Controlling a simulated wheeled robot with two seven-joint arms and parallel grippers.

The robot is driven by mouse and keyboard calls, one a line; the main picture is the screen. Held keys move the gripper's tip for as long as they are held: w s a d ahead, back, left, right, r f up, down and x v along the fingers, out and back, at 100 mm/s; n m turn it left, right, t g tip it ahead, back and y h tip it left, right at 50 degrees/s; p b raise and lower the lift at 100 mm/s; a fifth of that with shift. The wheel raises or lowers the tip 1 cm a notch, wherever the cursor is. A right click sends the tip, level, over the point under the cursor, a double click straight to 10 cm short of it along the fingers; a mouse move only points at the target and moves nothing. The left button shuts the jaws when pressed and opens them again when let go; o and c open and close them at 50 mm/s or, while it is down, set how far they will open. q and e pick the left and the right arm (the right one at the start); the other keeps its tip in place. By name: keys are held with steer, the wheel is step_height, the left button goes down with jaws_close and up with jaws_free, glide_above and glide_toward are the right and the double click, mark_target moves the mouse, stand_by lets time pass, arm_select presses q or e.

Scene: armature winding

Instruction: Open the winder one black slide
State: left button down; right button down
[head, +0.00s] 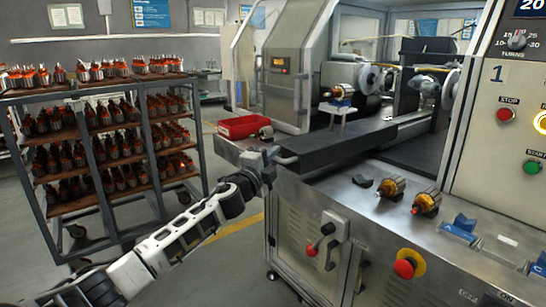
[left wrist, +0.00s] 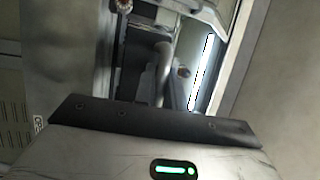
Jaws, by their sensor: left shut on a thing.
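In the left wrist view a dark bar with screws lies across the picture above a grey housing with a green light; I cannot tell whether the bar is the slide.
A red bin (head: 243,127) is just behind my left gripper. A rack of armatures (head: 112,150) stands at left. Open floor lies between the rack and cabinet.

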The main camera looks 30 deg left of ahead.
arm_select(q)
steer(key=c, duration=1.5)
jaws_free()
steer(key=shift+s+d+f+b, duration=0.1)
steer(key=shift+s+f+b, duration=0.4)
steer(key=shift+s, duration=2.1)
steer(key=shift+s+d+f+b, duration=0.1)
steer(key=shift+s+f+b, duration=0.35)
steer(key=shift+s, duration=2.2)
steer(key=shift+s+f+b, duration=0.35)
steer(key=shift+s+b, duration=0.3)
steer(key=shift+s, duration=1.95)
